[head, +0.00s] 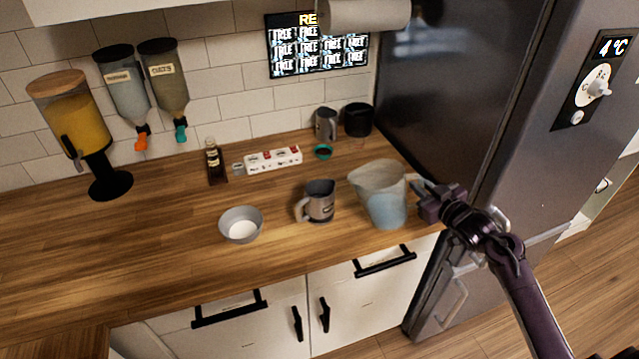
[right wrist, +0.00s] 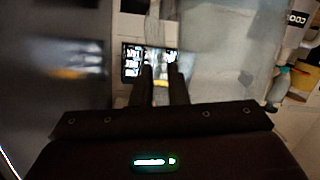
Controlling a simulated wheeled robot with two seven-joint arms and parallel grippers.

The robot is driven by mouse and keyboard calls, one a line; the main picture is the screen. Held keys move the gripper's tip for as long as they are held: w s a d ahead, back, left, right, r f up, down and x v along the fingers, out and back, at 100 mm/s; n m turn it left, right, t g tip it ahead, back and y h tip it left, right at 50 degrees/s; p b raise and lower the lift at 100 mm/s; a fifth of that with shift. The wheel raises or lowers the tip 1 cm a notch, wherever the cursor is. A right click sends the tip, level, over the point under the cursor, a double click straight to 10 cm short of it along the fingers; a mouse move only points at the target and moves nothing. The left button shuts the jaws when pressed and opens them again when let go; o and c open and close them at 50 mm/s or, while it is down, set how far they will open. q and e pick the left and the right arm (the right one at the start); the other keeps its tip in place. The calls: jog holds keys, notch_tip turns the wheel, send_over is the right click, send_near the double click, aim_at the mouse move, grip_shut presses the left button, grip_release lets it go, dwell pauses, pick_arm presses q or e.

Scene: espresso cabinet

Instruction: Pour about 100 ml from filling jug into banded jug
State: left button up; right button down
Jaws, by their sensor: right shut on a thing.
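A large translucent jug (head: 385,200) with pale blue contents, likely the filling jug, is near the counter's front right edge, its spout facing left. My right gripper (head: 424,198) is shut on its handle. I cannot tell whether its base touches the counter. In the right wrist view my fingers (right wrist: 162,85) are dark against the jug's pale wall (right wrist: 215,70). A smaller grey jug (head: 320,203) with a dark upper part and a label, likely the banded jug, stands upright just left of it, handle to the left. My left gripper is not in view.
A grey bowl (head: 241,226) stands left of the small jug. Behind are a power strip (head: 273,160), a small bottle (head: 215,162), another grey jug (head: 326,125) and a black canister (head: 358,120). The fridge (head: 560,150) bounds the right.

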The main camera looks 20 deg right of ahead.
aim_at(403, 170)
jog(key=shift+w+a+r+n+p, duration=0.15)
jog(key=shift+a+r+n+p, duration=0.3)
jog(key=shift+r, duration=0.4)
jog(key=shift+w+a+r+n+g+h+p, duration=0.3)
jog(key=shift+w+a+r+n+g+p, duration=0.15)
jog(key=shift+a+g, duration=0.2)
jog(key=shift+w+a+r, duration=0.1)
jog(key=shift+w+a, duration=0.1)
jog(key=shift+a, duration=0.05)
jog(key=shift+w+a+r+n+g+h, duration=0.2)
jog(key=shift+a+r+n+g+h, duration=0.15)
jog(key=shift+a, duration=0.3)
jog(key=shift+w+a+r+n+p, duration=0.25)
jog(key=shift+a+r+n+p, duration=0.1)
jog(key=shift+a+r+p, duration=0.3)
jog(key=shift+w+d+g+h, duration=0.1)
jog(key=shift+w+g+h, duration=0.05)
jog(key=shift+g+h, duration=0.15)
jog(key=shift+r, duration=0.1)
